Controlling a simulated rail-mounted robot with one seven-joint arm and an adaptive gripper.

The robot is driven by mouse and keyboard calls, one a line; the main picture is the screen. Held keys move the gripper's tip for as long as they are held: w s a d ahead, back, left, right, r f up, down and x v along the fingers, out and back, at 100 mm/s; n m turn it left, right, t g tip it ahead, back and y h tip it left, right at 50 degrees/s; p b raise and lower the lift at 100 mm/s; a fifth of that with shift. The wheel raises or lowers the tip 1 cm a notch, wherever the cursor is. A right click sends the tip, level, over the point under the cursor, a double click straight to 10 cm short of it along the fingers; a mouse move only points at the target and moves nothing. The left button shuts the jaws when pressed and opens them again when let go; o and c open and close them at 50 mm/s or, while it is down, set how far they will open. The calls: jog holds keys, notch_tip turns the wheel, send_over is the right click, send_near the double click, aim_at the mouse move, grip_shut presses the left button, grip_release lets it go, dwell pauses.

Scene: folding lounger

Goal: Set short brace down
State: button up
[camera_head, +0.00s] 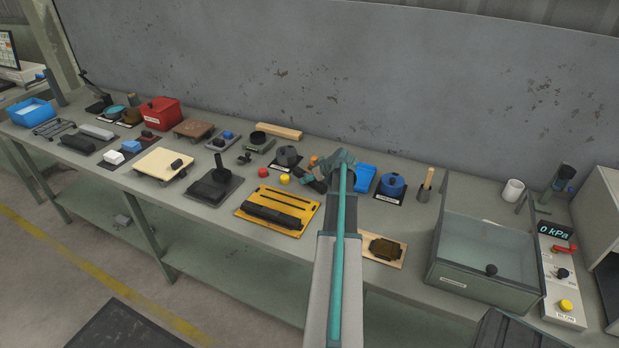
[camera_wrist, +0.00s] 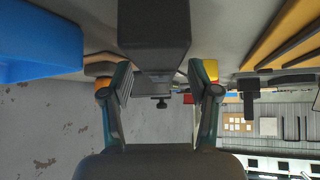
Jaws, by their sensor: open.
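My gripper (camera_head: 318,178) is low over the bench, to the right of the yellow board (camera_head: 247,207). In the wrist view my gripper (camera_wrist: 160,82) has its fingers spread apart. A dark block (camera_wrist: 155,30) shows at the top centre, in line with the gap; I cannot tell whether it touches the fingers. The yellow board has two dark thin strips (camera_head: 279,200) and a thick dark bar (camera_head: 272,217) along its front. I cannot tell for sure which piece is the short brace. Part of the bench is hidden behind my arm.
A blue bin (camera_head: 364,174) and a blue round pot (camera_head: 392,185) stand just right of my gripper. A red button-like piece (camera_head: 263,172) and a yellow one (camera_head: 285,180) lie to its left. A glass-topped box (camera_head: 488,252) stands farther right. The wall is close behind.

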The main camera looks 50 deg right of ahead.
jog(key=shift+w+d+f, duration=0.1)
jog(key=shift+w+f, duration=0.3)
grip_shut()
jog(key=shift+r, duration=0.15)
